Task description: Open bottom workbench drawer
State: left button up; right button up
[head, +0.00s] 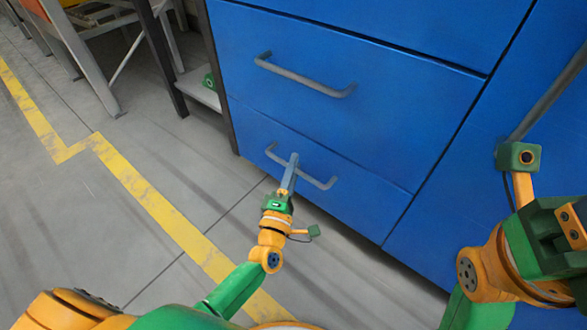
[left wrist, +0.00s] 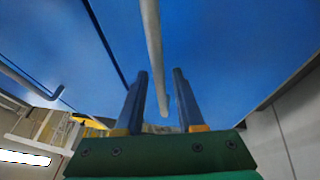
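The bottom workbench drawer (head: 325,160) is a blue front that looks flush with the cabinet. Its grey bar handle (head: 322,182) runs across the front. My left gripper (head: 291,160) is at the middle of this handle, seen from above with its fingers in line. In the left wrist view the handle (left wrist: 152,45) runs between the two fingers of my left gripper (left wrist: 160,95). A gap shows on each side of the bar, so the fingers are open around it. My right arm is at the right edge; its fingertips are not visible.
Above is another blue drawer (head: 380,90) with its own grey handle (head: 305,77). A blue panel with a long grey handle (head: 550,90) is at the right, near my right wrist. A metal frame stands at the left. The grey floor with a yellow line (head: 150,200) is clear.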

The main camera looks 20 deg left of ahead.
pick_arm(q)
grip_shut()
dwell(1.2)
